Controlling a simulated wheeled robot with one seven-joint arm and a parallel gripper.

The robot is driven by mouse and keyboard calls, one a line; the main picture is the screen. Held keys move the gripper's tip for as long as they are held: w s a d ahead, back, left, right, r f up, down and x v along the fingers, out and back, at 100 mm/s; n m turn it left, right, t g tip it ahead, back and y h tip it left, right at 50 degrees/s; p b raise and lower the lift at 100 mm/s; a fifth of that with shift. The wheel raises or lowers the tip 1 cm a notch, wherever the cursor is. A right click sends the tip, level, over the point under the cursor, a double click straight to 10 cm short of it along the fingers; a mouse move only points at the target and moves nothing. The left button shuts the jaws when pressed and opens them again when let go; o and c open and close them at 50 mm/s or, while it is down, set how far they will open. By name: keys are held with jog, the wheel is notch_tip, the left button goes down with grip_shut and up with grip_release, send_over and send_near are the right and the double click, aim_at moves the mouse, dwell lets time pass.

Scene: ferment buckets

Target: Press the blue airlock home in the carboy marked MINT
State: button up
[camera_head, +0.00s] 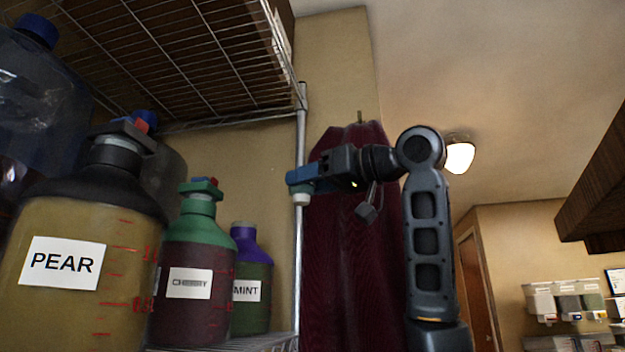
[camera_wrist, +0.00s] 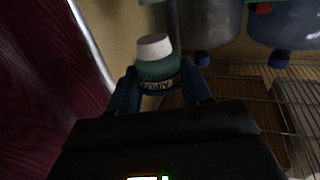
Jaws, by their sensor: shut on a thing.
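The MINT carboy (camera_head: 253,290) stands at the right end of the shelf in the head view, with green contents, a purple shoulder and a narrow neck. Its top is small, and I cannot tell whether the mouth is open. My gripper (camera_head: 301,180) is up to the right of the carboy and higher than its neck. It is shut on the airlock (camera_head: 302,198), a blue-green piece with a white end pointing down. In the wrist view, the airlock (camera_wrist: 155,68) sits between the blue fingers of my gripper (camera_wrist: 160,82), its label partly hidden.
The PEAR carboy (camera_head: 82,262) and the CHERRY carboy (camera_head: 189,285) stand left of MINT, with fittings on top. A wire shelf (camera_head: 190,50) hangs above, and a metal post (camera_head: 300,130) rises close to my gripper.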

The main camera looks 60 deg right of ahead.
jog(key=shift+w+f, duration=0.1)
jog(key=shift+w, duration=1.15)
jog(key=shift+w+p, duration=0.35)
jog(key=shift+w, duration=0.35)
jog(key=w+p, duration=0.1)
jog(key=w, duration=0.5)
jog(key=shift+f+p, duration=0.3)
dwell(0.8)
jog(key=shift+w, duration=0.35)
jog(key=shift+w+f+p, duration=0.2)
jog(key=shift+w+p, duration=0.5)
jog(key=shift+w, duration=0.9)
jog(key=shift+w, duration=0.2)
dwell(0.6)
jog(key=shift+f, duration=0.75)
dwell(0.8)
